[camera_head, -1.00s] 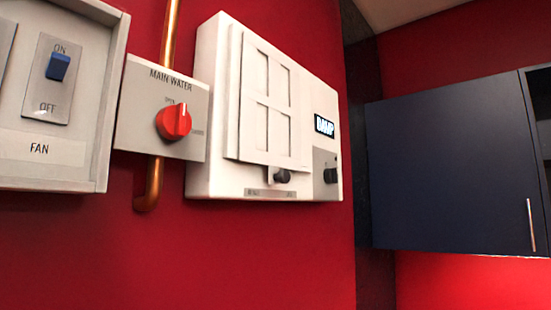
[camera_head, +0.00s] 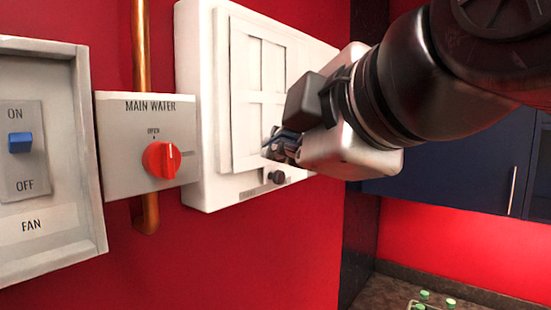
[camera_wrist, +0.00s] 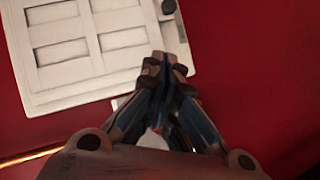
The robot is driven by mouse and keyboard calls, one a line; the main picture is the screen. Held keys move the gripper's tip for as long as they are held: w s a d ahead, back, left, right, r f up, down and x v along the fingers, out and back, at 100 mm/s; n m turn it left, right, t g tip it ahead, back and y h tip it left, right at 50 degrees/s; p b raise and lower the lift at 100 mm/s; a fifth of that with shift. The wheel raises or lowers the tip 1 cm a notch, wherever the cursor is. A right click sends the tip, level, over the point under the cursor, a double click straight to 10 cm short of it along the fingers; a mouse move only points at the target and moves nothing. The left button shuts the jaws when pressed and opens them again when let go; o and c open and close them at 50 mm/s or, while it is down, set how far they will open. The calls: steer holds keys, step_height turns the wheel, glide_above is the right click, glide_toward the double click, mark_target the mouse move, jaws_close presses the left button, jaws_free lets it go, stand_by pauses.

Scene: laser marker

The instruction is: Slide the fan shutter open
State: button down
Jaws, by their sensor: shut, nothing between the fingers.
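The fan shutter (camera_head: 262,92) is a white framed panel with pale slots, on the front of a white wall box (camera_head: 187,120). A dark round knob (camera_head: 277,176) sits just under the panel's lower edge. The slotted panel also shows at the upper left of the wrist view (camera_wrist: 95,45). My gripper (camera_head: 272,147) is in front of the panel's lower right, a little above the knob in the head view. In the wrist view its fingertips (camera_wrist: 165,66) are together and empty by the box's edge. I cannot tell whether they touch the box.
Left of the box are the main water plate with its red knob (camera_head: 160,159), a copper pipe (camera_head: 142,45) and the fan switch box (camera_head: 88,225) with a blue toggle (camera_head: 20,142). A dark blue cabinet (camera_head: 440,185) is right. Green-capped bottles (camera_head: 424,296) stand low right.

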steer(key=shift+w+f, duration=0.1)
steer(key=shift+f, duration=0.05)
steer(key=p, duration=0.1)
glide_toward(265, 174)
steer(key=w+a, duration=0.3)
steer(key=shift+w+d+f, duration=0.35)
steer(key=shift+w+f, duration=0.05)
steer(key=shift+f, duration=0.3)
steer(key=shift+w+d, duration=0.15)
steer(key=shift+d, duration=0.05)
steer(key=w+d+b, duration=0.2)
steer(key=w, duration=0.1)
steer(key=shift+d, duration=0.15)
steer(key=shift+r, duration=0.15)
